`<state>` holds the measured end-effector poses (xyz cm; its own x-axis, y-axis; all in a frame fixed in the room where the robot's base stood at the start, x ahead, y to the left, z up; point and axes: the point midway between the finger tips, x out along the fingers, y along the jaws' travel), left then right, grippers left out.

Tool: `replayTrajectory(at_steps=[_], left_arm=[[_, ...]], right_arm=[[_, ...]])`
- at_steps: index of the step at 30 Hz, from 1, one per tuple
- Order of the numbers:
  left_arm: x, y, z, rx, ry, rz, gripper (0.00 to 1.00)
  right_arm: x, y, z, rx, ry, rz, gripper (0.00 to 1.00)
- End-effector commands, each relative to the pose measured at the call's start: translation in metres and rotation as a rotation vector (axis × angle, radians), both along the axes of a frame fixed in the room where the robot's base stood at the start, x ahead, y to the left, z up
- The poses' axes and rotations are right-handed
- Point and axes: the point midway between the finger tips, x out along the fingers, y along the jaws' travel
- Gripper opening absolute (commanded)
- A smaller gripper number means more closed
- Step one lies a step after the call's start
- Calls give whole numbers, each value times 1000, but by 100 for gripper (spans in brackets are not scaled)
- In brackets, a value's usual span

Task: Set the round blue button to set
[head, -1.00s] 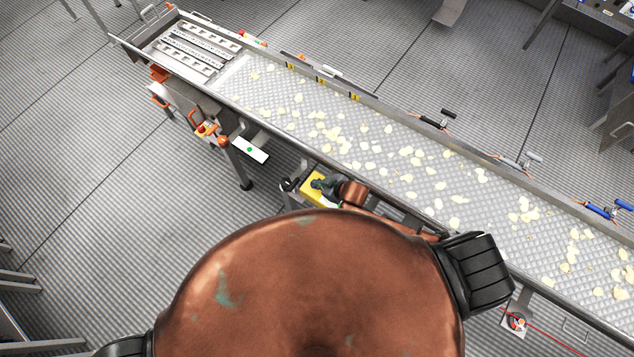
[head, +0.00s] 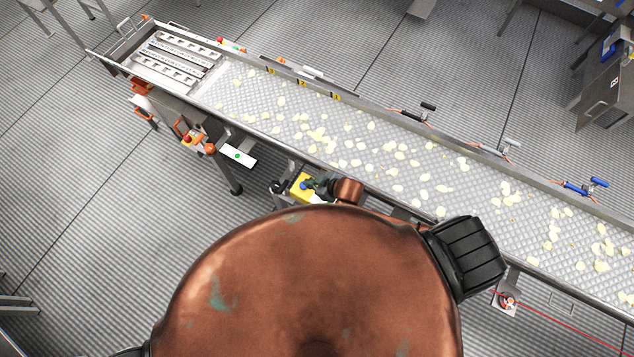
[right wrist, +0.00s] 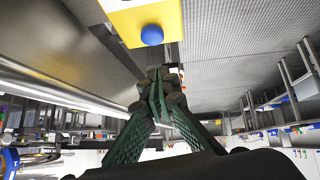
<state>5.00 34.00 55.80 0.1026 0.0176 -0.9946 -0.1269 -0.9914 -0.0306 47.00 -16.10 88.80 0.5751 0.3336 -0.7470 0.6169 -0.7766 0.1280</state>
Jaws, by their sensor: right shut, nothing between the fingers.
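A yellow box (head: 300,190) sits at the near side of the conveyor in the head view. A round blue button (right wrist: 152,35) stands out from the yellow box (right wrist: 140,15) in the right wrist view; it is a small blue spot in the head view (head: 303,186). My right gripper (right wrist: 158,80) is dark green, with its fingers together and empty. It is just below the button in the right wrist picture, with a gap between them. In the head view my right gripper (head: 318,186) is small, right beside the box. My left gripper is not in view.
A long conveyor (head: 385,125) with pale chips runs behind the box. A red and yellow emergency stop (head: 187,139) and a white panel with a green dot (head: 238,155) are on its left part. Open grey floor lies at the left.

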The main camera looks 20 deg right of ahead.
Motion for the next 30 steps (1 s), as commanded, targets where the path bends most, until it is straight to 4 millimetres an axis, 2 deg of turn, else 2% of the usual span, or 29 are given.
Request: replayTrajectory(at_steps=[6,12,30], left_arm=[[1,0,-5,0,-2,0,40],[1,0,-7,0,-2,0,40],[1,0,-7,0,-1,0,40]], right_arm=[[-23,-13,29,0,-2,2,0],[-33,-19,44,1,-2,1,0],[-35,-20,47,1,-2,1,0]])
